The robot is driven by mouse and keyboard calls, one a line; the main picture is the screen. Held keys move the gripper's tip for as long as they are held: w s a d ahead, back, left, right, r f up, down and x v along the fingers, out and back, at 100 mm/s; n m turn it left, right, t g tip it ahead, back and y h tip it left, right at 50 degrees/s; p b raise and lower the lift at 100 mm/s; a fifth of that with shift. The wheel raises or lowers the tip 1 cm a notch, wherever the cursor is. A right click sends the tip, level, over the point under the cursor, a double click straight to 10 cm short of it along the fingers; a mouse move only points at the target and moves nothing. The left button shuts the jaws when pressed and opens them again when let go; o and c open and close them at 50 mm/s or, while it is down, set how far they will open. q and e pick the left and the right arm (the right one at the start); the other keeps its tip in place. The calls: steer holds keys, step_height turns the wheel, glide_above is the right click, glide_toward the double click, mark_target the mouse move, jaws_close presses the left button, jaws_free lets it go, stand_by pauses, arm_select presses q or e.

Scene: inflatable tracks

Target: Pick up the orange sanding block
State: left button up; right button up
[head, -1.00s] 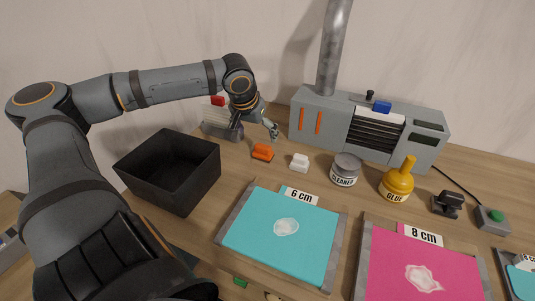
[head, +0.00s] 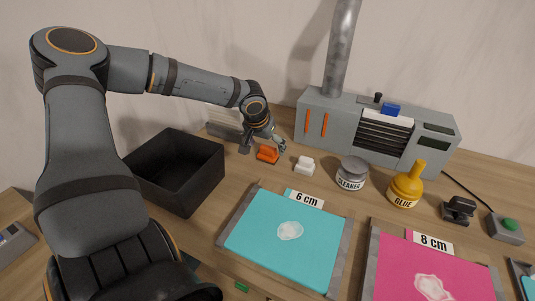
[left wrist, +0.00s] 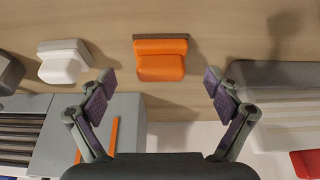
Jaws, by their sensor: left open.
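The orange sanding block (head: 268,154) lies on the wooden table between the black bin and a white block. It also shows in the left wrist view (left wrist: 160,60), upper middle. My left gripper (head: 265,148) is right by the block in the head view, its arm reaching in from the left. In the left wrist view the left gripper's fingers (left wrist: 160,90) are spread wide. The orange block lies ahead of the gap between them, with nothing held. My right gripper is not in view.
A black bin (head: 150,180) stands left of the block. A white block (head: 305,166), a grey cleaner tin (head: 352,173) and a yellow glue bottle (head: 407,186) stand to the right. A grey machine (head: 312,125) stands behind. A teal sheet (head: 265,238) lies in front.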

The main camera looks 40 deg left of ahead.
mark_target(267, 148)
arm_select(q)
steer(key=x, duration=0.3)
steer(key=shift+w+f, duration=0.15)
steer(key=shift+w, duration=0.1)
steer(key=shift+c, duration=0.6)
steer(key=shift+a, duration=0.1)
steer(key=c, duration=1.2)
